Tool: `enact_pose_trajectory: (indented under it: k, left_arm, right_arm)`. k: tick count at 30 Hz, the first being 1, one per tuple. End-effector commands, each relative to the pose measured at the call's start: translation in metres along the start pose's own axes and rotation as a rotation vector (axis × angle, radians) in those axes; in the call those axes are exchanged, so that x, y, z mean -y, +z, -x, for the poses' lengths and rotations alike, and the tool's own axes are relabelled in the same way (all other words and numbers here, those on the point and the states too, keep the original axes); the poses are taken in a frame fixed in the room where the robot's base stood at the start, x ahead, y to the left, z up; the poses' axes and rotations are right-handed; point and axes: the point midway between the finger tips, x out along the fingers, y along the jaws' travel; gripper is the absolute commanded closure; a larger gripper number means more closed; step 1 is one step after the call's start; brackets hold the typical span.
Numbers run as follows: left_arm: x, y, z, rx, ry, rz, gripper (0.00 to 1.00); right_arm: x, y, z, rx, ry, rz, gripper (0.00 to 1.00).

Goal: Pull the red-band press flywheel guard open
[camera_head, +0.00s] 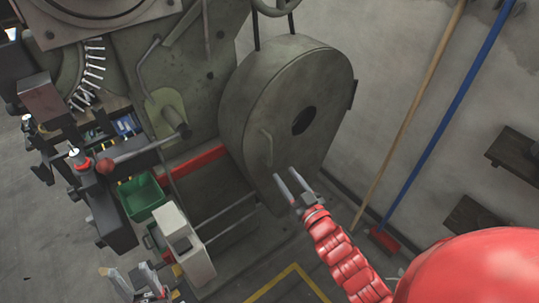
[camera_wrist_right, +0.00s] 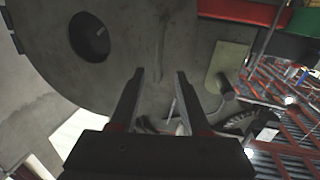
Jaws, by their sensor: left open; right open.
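The flywheel guard (camera_head: 325,85) is a large grey rounded cover with a dark round hole, on the right side of the press. It looks shut against the press. A thin bar handle (camera_head: 267,148) stands upright on its face, left of the hole. My right gripper (camera_head: 293,184) is open and empty, just below and right of the handle, apart from it. In the right wrist view the open fingers (camera_wrist_right: 159,74) point at the guard face (camera_wrist_right: 125,70), with the faint handle (camera_wrist_right: 159,55) beyond their tips. My left gripper (camera_head: 126,272) is open and empty at the bottom left.
A red band (camera_head: 190,163) runs along the press base. A green bin (camera_head: 142,197) and a pale control box (camera_head: 183,247) stand left of my right gripper. A wooden pole (camera_head: 412,108) and a blue-handled broom (camera_head: 445,115) lean on the right wall.

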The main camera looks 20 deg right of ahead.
Motion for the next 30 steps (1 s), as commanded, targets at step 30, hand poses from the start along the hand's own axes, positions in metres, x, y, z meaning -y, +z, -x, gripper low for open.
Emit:
enact_pose_trajectory:
  k: [30]
  left_arm:
    - [0.0, 0.0, 0.002, 0.0, 0.0, 0.0, 0.5]
  right_arm:
    - [-0.001, -0.001, -0.11, -0.001, 0.001, 0.001, 0.64]
